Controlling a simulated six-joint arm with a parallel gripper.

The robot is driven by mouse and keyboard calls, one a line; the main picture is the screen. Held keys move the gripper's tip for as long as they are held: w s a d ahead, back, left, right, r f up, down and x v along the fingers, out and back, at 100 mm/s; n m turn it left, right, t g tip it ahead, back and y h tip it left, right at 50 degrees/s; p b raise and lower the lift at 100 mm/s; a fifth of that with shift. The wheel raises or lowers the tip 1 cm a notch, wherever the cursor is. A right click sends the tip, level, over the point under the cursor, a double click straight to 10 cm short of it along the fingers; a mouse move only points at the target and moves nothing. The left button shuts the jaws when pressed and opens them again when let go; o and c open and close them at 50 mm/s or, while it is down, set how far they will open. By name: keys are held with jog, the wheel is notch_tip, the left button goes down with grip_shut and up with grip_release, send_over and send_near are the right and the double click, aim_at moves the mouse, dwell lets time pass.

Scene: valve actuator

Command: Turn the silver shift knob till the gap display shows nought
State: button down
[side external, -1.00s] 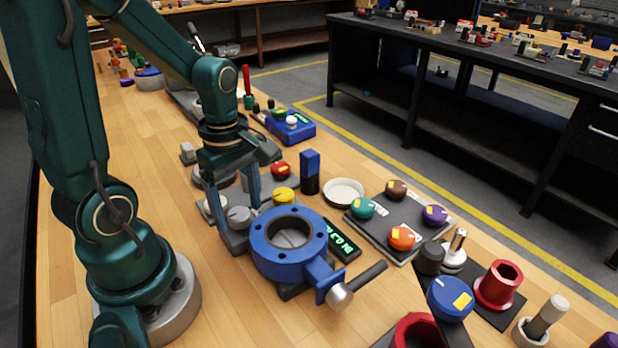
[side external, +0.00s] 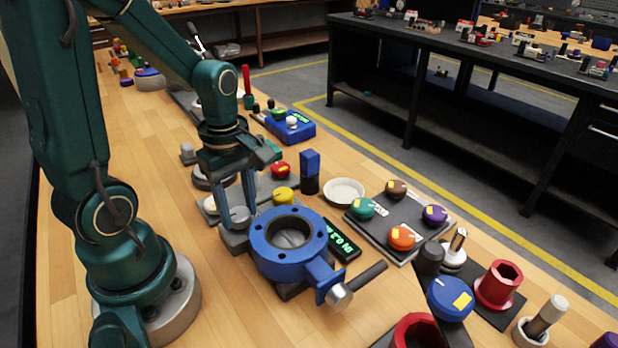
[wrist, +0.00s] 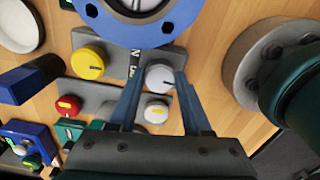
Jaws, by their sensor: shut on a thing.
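The silver shift knob (side external: 240,215) sits on a grey base beside the blue ring-shaped valve body (side external: 270,263). In the wrist view the silver knob (wrist: 160,78) shows a dark line on its top. My gripper (side external: 238,208) points down with its two blue fingers shut on the silver knob, one on each side; they also show in the wrist view (wrist: 159,80). The gap display (side external: 342,240) is a black box with green lit characters, right of the valve body. Its characters are too small and slanted to read surely.
A yellow knob (side external: 283,196) stands close behind the silver one. A white knob (wrist: 156,112) is near my fingers. A blue-and-black post (side external: 310,172), a white dish (side external: 344,190) and a panel of coloured knobs (side external: 377,233) stand to the right. A handle (side external: 360,283) sticks out in front.

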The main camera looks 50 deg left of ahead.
jog(key=m, duration=1.6)
jog(key=shift+s+m, duration=0.1)
jog(key=shift+m, duration=0.3)
jog(key=m, duration=0.5)
jog(key=shift+a+m, duration=0.1)
jog(key=shift+m, duration=0.2)
jog(key=shift+c, duration=1.7)
grip_release()
jog(key=shift+r, duration=0.1)
